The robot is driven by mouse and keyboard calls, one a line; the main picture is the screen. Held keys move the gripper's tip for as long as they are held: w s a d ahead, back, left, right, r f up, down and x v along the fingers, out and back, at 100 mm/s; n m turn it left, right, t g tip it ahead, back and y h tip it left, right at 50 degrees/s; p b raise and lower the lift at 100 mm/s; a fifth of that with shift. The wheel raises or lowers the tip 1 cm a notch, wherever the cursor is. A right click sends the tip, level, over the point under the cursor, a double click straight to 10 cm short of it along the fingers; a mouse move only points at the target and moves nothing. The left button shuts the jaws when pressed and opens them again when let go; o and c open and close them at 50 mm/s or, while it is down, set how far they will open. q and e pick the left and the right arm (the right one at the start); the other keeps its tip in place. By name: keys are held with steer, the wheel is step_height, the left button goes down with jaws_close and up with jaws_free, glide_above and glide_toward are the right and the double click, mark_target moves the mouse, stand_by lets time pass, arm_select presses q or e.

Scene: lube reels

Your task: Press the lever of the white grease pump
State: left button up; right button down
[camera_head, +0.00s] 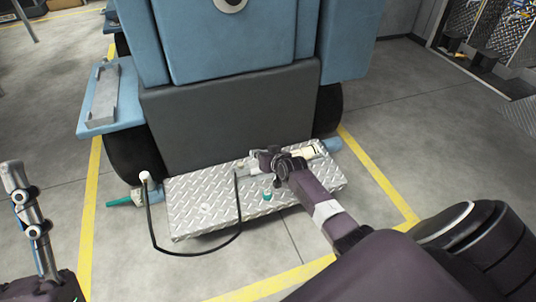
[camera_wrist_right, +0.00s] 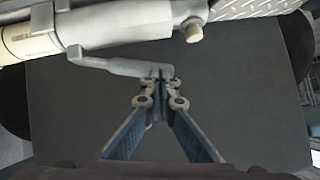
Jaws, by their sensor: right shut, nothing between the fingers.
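The white grease pump (camera_head: 306,152) lies on the diamond-plate step (camera_head: 205,209) of the blue machine, partly hidden by my right gripper. In the right wrist view its pale cylinder (camera_wrist_right: 128,22) crosses the top left, with a grey lever (camera_wrist_right: 108,65) below it. My right gripper (camera_wrist_right: 161,75) is shut and empty, its fingertips at the lever's free end; whether they touch it is unclear. In the head view the right gripper (camera_head: 265,160) is over the step beside the pump. My left gripper (camera_head: 30,225) is at the lower left, away from the step; its jaws are unclear.
A black hose (camera_head: 155,235) with a white end loops in front of the step. A teal-tipped nozzle (camera_head: 118,202) sticks out at its left. The blue machine (camera_head: 230,45) rises behind. Yellow lines (camera_head: 380,180) mark the floor. Open floor lies to the right.

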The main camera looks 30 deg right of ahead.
arm_select(q)
steer(key=w+f+g+y+p, duration=0.2)
steer(key=w+f+g, duration=0.25)
steer(key=f, duration=0.35)
steer(key=w+f+g+y+p, duration=0.25)
steer(key=f+g, duration=0.25)
steer(key=f, duration=0.3)
steer(key=s+a+f+g+y+p, duration=0.1)
steer(key=s+f+g, duration=0.3)
steer(key=f, duration=0.4)
steer(key=s+a+f+g+y+p, duration=0.1)
steer(key=s+a+f+g, duration=0.2)
steer(key=f, duration=0.6)
steer(key=s+g, duration=0.2)
steer(key=shift+a+n+g, duration=0.25)
steer(key=shift+n+g, duration=0.1)
steer(key=shift+n, duration=0.05)
arm_select(e)
steer(key=r+v, duration=0.1)
steer(key=v, duration=1)
steer(key=shift+w+a, duration=0.35)
steer(key=shift+a, duration=0.05)
